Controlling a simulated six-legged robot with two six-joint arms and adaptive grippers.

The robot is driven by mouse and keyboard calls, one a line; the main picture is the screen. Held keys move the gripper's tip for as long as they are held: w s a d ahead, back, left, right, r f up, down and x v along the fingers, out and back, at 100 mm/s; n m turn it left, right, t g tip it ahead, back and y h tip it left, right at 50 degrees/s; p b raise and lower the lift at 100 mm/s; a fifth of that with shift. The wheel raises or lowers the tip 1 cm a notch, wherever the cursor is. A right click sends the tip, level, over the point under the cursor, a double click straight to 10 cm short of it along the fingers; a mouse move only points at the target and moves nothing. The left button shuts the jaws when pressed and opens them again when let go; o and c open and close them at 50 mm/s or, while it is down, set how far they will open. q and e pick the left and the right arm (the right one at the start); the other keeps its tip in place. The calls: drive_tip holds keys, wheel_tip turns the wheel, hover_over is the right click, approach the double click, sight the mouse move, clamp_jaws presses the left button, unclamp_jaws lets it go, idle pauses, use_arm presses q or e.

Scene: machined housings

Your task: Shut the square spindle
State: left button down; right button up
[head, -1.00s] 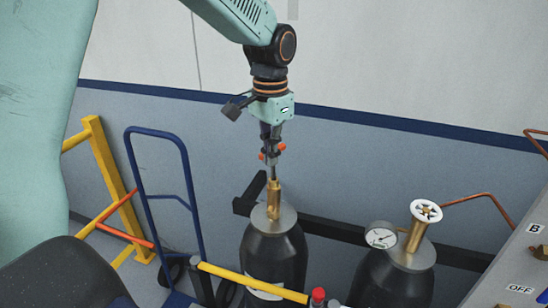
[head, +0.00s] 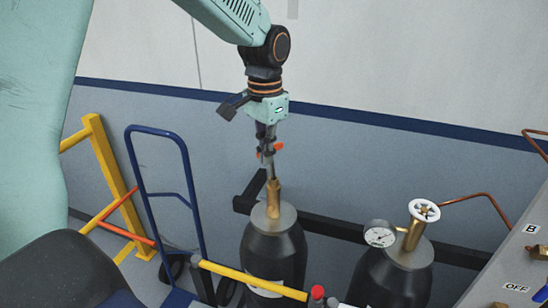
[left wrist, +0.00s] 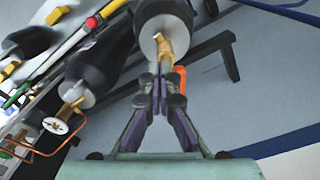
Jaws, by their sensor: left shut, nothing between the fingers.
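The square spindle itself is not clearly seen; it belongs to the brass valve (head: 273,197) on top of the left black gas cylinder (head: 272,255), and my gripper covers the valve's top. The brass valve also shows in the left wrist view (left wrist: 172,42), just beyond the fingertips. My left gripper (head: 269,172) points down right above this valve, its fingers closed together with nothing seen between them. In the left wrist view the fingers (left wrist: 162,75) meet at the valve's near end; I cannot tell whether they touch it. My right gripper is not in view.
A second cylinder (head: 392,277) with a pressure gauge (head: 380,234) and a white handwheel (head: 424,210) stands to the right. A yellow bar (head: 250,280) crosses in front. A blue hand truck (head: 165,195) and yellow frame (head: 108,165) stand left. A black rail (head: 325,230) runs behind.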

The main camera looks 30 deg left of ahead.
use_arm(q)
drive_tip(key=shift+w+a, duration=0.15)
drive_tip(key=shift+a, duration=0.55)
idle(0.9)
drive_tip(key=shift+w+a, duration=0.55)
drive_tip(key=shift+a, duration=0.1)
idle(0.9)
drive_tip(key=shift+s, duration=0.1)
drive_tip(key=shift+s+d, duration=0.25)
drive_tip(key=shift+r, duration=4)
